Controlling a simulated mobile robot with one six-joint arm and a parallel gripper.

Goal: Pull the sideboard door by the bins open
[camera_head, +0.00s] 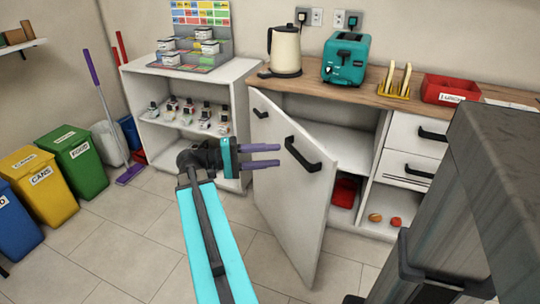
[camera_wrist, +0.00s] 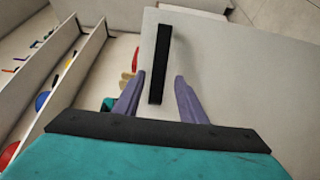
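The white sideboard door (camera_head: 290,205) stands partly open, swung out from the cabinet, with the inside shelf showing behind it. A black bar handle (camera_head: 303,154) is on its face near the free edge. In the wrist view, a black handle (camera_wrist: 160,65) lies between the open fingers (camera_wrist: 158,85) in the picture. I see no clear contact; the depth gap is hard to judge.
Green (camera_head: 75,160), yellow (camera_head: 38,185) and blue bins stand left. A white shelf unit (camera_head: 190,140) with small items is behind my gripper. A kettle (camera_head: 286,50), teal toaster (camera_head: 345,60) and red box (camera_head: 450,90) are on the counter. Floor before the door is clear.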

